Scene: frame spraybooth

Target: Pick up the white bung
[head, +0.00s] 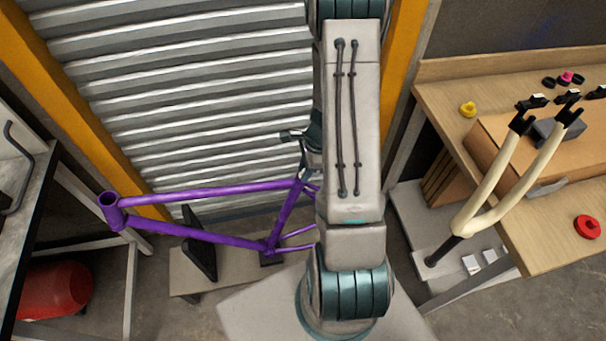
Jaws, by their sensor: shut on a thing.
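I cannot make out a white bung in the head view. My arm stands upright in the middle and covers much of the centre. A small dark teal part shows past the arm's left edge, above the seat tube of the purple bicycle frame (183,232). It looks like part of my wrist or gripper. The jaws, and anything between them, are hidden behind the arm.
A dark-edged bench and a red tank (55,290) are left. A ribbed shutter (190,90) is behind.

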